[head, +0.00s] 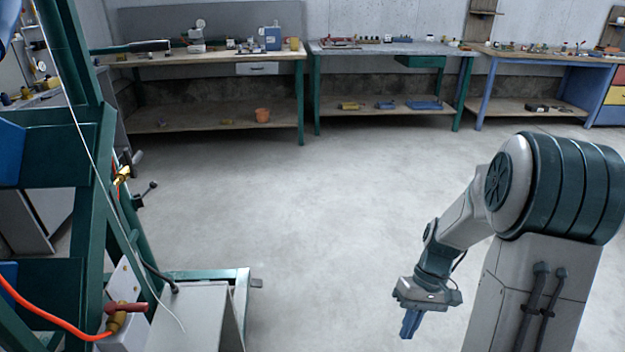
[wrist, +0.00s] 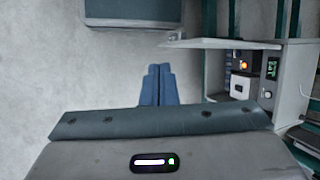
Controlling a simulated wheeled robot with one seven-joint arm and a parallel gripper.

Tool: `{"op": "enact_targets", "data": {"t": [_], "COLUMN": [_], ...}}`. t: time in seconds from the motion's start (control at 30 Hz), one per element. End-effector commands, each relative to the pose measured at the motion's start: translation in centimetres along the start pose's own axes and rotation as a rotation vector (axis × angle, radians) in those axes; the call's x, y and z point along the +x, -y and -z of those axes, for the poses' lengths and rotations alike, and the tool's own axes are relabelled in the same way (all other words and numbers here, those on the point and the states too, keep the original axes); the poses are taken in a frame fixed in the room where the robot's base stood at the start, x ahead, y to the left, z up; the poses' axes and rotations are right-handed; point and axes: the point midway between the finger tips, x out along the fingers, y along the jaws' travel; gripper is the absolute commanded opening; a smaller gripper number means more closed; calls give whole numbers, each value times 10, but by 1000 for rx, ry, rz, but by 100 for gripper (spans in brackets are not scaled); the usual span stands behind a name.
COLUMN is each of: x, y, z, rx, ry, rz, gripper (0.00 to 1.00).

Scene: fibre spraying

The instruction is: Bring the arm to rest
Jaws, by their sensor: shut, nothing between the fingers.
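My arm rises at the right of the head view, bent at a large grey and dark green joint. My gripper (head: 410,323) hangs at its end, pointing down over the bare floor, with blue fingers. The fingers also show in the wrist view (wrist: 156,84), side by side and closed together. Nothing is held between them, and the gripper touches nothing that I can see.
A green frame (head: 95,180) with a red hose (head: 45,318) and a brass valve stands at the left. A cabinet with a lit panel (wrist: 250,75) shows in the wrist view. Workbenches (head: 385,48) line the back wall. The middle floor (head: 310,200) is clear.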

Motion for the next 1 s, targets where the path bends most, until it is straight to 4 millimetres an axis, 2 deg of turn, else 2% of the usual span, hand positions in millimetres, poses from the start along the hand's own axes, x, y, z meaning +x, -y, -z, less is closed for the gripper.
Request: {"op": "enact_targets", "data": {"t": [0.03, 0.2, 0.6, 0.8, 1.0], "x": [-24, -72, -161, -186, -194], "y": [14, 46, 116, 139, 147], "z": [-10, -37, -109, -139, -152], "rx": [5, 38, 101, 122, 130], "ry": [-28, -120, -403, -534, -592], "rz": [-43, -152, -310, -328, -328], "gripper": [0, 0, 0, 0, 0]}}
